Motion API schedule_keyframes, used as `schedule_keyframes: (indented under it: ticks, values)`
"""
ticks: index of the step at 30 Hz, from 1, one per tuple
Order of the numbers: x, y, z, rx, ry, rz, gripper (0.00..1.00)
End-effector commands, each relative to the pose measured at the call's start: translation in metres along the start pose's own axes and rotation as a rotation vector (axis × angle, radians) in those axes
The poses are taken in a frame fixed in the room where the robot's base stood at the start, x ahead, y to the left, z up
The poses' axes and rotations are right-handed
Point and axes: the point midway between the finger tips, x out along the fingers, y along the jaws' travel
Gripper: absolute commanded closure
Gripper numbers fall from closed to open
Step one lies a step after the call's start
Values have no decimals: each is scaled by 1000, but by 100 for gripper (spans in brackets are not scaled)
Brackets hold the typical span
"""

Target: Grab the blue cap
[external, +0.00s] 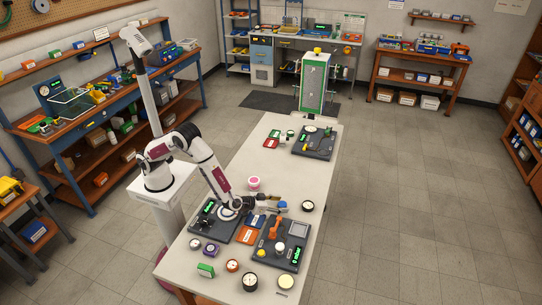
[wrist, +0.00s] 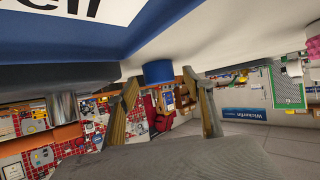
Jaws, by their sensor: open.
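The blue cap (wrist: 158,72) shows in the wrist view between my two fingers, with a visible gap on each side. It looks short and round, and sits against a pale surface. In the external view a small blue spot, likely the cap (external: 283,204), is at the tip of my gripper (external: 272,202). My gripper is low over the white table and reaches to the right. In the wrist view my gripper (wrist: 162,88) is open, its fingers on either side of the cap. Whether the cap lies fully between the fingertips or just beyond them I cannot tell.
The white table (external: 315,165) holds a dark board with an orange part (external: 275,228) near my gripper, another dark board (external: 222,226) below my arm, and several round gauges. A round gauge (external: 308,206) stands just right of my gripper. The table's middle is mostly clear.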

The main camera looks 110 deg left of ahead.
Motion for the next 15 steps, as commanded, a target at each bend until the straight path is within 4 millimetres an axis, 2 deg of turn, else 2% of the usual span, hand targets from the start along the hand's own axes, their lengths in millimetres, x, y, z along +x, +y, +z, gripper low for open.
schedule_keyframes:
  ticks: [4,7,8,15]
  values:
    - [0,0,0,0,0,0,52]
    - [0,0,0,0,0,0,78]
    - [0,0,0,0,0,0,81]
    - [0,0,0,0,0,0,81]
